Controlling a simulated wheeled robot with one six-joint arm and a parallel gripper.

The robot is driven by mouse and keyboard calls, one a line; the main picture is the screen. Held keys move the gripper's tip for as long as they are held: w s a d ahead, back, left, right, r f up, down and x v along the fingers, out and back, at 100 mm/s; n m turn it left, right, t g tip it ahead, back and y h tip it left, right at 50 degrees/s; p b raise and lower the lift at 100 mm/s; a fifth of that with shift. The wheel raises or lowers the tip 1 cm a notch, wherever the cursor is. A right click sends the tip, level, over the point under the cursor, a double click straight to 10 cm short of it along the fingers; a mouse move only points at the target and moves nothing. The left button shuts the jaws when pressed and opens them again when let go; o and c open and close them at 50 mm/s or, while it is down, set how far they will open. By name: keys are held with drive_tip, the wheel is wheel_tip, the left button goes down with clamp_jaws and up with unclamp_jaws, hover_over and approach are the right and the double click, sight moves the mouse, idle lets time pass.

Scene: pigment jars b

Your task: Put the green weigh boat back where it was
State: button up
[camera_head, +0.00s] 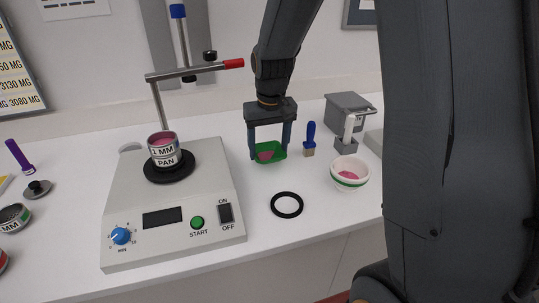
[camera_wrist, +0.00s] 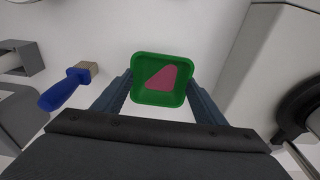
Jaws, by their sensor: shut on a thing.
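The green weigh boat (camera_head: 270,159) is a small square tray with a patch of pink powder inside. My gripper (camera_head: 269,146) is shut on it, with one finger at each side. In the wrist view the green weigh boat (camera_wrist: 161,99) sits level between the fingertips of my gripper (camera_wrist: 160,92), pink powder in its middle. The head view shows it above the white table, to the right of the shaker machine; I cannot tell whether its underside touches the table.
A white bowl (camera_head: 349,175) with pink powder and a black ring (camera_head: 287,205) are nearby. A grey box (camera_head: 346,112) stands behind. Free table (camera_head: 300,255) lies in front.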

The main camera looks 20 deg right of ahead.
sight(269, 158)
drive_tip(key=shift+f, duration=1.55)
drive_tip(key=shift+f, duration=0.15)
drive_tip(key=o, duration=1)
drive_tip(key=shift+o, duration=0.2)
wheel_tip(269, 158, up, 12)
drive_tip(key=s+b, duration=0.2)
drive_tip(key=shift+g, duration=0.3)
drive_tip(key=s+f, duration=0.4)
drive_tip(key=s, duration=0.1)
drive_tip(key=s+f, duration=0.4)
drive_tip(key=s, duration=0.2)
drive_tip(key=s+f, duration=0.4)
drive_tip(key=s, duration=0.1)
drive_tip(key=shift+s+d, duration=0.1)
drive_tip(key=shift+s, duration=0.3)
drive_tip(key=shift+r, duration=0.1)
